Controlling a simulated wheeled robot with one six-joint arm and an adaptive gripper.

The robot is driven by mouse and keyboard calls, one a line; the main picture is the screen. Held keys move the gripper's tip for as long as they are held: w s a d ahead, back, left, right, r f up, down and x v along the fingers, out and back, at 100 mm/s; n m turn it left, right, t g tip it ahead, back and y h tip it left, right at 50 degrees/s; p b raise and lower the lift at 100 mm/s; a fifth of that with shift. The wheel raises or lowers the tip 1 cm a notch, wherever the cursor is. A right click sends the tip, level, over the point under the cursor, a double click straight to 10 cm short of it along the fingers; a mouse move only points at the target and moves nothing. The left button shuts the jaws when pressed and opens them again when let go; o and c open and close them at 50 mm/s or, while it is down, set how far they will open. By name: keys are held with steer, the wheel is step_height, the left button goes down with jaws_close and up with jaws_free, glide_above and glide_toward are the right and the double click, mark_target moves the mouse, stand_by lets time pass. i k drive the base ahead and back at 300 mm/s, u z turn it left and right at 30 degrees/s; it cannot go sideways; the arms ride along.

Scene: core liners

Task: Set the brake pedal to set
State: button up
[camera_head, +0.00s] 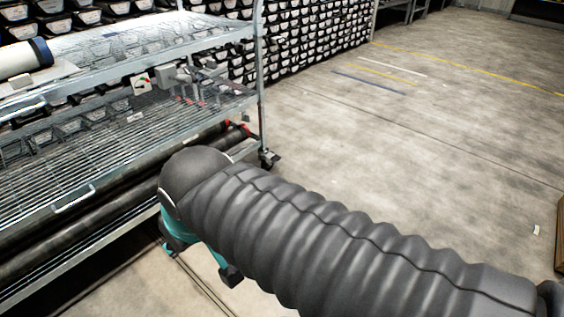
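A wire-shelved metal cart (130,140) stands at the left. A dark caster (268,158) shows at the foot of its right post. A brake pedal on it is too small to make out, so its position cannot be told. My arm, in a dark ribbed sleeve, crosses from the lower right toward the cart. Teal and black parts of my gripper (200,262) show below the sleeve's end, left of and nearer than the caster. Two dark finger parts stand apart with bare floor between them. The upper part of the gripper is hidden behind the sleeve.
Long dark tubes (95,222) lie on the cart's lower level, and a white cylinder (25,58) lies on top. Racks of labelled boxes (310,35) stand behind. A brown wooden edge (560,240) is at the far right. The concrete floor (440,150) between is open.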

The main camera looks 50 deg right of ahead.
mark_target(274, 157)
steer(key=z, duration=0.75)
steer(key=i, duration=0.35)
steer(key=z, duration=0.75)
steer(key=k, duration=0.65)
steer(key=z, duration=0.5)
steer(key=i, duration=1.65)
steer(key=u, duration=0.3)
